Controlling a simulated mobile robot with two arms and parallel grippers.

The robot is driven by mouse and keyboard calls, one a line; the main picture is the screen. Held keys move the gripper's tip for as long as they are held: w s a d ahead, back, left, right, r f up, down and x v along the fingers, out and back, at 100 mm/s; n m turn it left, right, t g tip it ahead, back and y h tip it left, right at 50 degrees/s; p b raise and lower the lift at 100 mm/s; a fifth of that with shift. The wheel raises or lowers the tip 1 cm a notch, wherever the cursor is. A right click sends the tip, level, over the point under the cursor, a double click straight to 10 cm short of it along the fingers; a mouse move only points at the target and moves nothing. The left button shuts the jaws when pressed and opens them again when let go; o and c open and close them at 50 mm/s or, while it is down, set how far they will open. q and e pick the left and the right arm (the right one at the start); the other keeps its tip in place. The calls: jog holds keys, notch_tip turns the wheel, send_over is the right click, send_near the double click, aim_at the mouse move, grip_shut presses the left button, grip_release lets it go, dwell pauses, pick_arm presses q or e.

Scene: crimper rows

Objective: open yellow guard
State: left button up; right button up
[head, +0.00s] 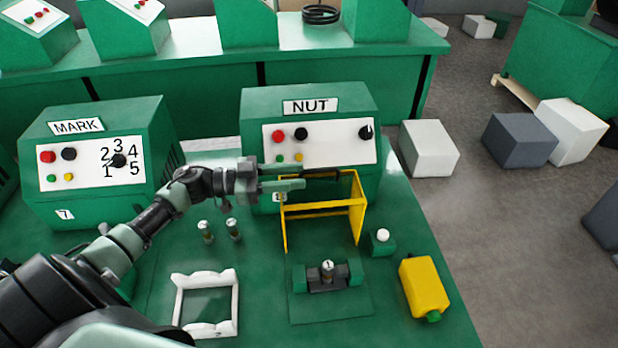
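The yellow guard (325,209) is a thin frame with side panels. It stands at the front of the green NUT machine (311,98), behind a small fixture (327,282) that holds a small metal part. My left gripper (304,176) reaches in from the left at the guard's upper left. Its two fingers point right with a gap between them, and I see nothing held. The fingers overlap the guard's top edge in the picture; I cannot tell whether they touch it. A dark piece shows just right of the fingertips. My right gripper is out of view.
The MARK machine (95,160) stands at left.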

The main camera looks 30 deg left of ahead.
pick_arm(q)
jog(key=shift+s+a, duration=0.2)
jog(key=shift+s, duration=0.05)
jog(key=v, duration=0.9)
jog(key=shift+p, duration=0.45)
dwell(0.3)
dwell(0.4)
dwell(0.5)
